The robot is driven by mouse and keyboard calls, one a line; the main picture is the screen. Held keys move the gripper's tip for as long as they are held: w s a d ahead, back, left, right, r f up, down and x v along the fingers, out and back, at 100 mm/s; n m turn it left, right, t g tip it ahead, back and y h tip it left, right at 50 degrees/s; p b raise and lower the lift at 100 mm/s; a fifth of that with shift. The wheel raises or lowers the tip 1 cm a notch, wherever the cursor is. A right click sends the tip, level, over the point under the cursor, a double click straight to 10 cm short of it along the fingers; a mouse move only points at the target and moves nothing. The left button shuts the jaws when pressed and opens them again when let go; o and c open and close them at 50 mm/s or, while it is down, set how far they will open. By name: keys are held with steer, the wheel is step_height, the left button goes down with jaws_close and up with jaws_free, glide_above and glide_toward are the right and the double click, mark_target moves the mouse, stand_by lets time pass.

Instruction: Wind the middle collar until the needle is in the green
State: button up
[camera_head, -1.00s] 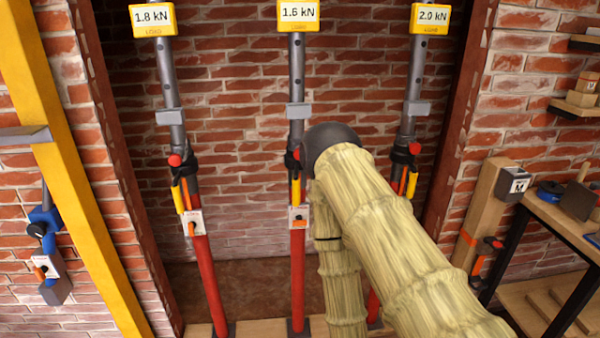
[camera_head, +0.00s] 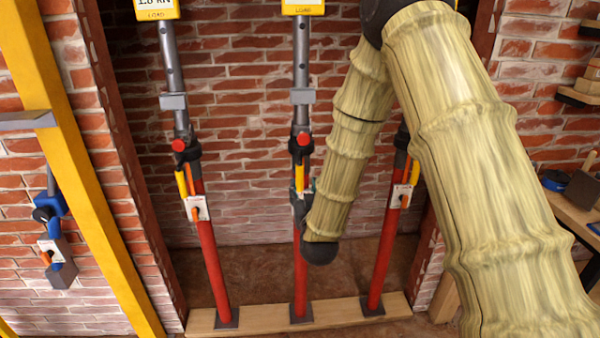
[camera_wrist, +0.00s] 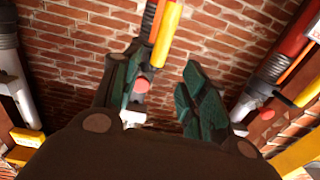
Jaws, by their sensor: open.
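The middle prop has a red lower tube (camera_head: 299,265), a grey upper tube and a dark collar (camera_head: 302,147) with a red knob. A yellow and orange bar (camera_head: 299,178) hangs just below the collar. My gripper (camera_head: 304,195) is at the prop below the collar, by the bar's lower end, and hides what lies behind it there. In the wrist view, the green fingers of my gripper (camera_wrist: 160,72) are apart, with the yellow and orange bar (camera_wrist: 164,35) showing beyond and between them. The middle load display (camera_head: 302,8) is cut off at the top. I see no needle or green zone.
Similar props stand left (camera_head: 207,255) and right (camera_head: 384,255) on a wooden sill (camera_head: 260,315). My arm covers much of the right side. A yellow post (camera_head: 75,150) stands at the left, and a bench (camera_head: 575,212) at the right.

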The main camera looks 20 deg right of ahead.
mark_target(300, 173)
steer(key=w, duration=0.3)
steer(key=w+d+p, duration=0.1)
steer(key=w, duration=0.3)
steer(key=w+d+p, duration=0.1)
steer(key=w, duration=0.2)
steer(key=shift+w+f, duration=0.1)
steer(key=shift+w, duration=0.1)
jaws_close()
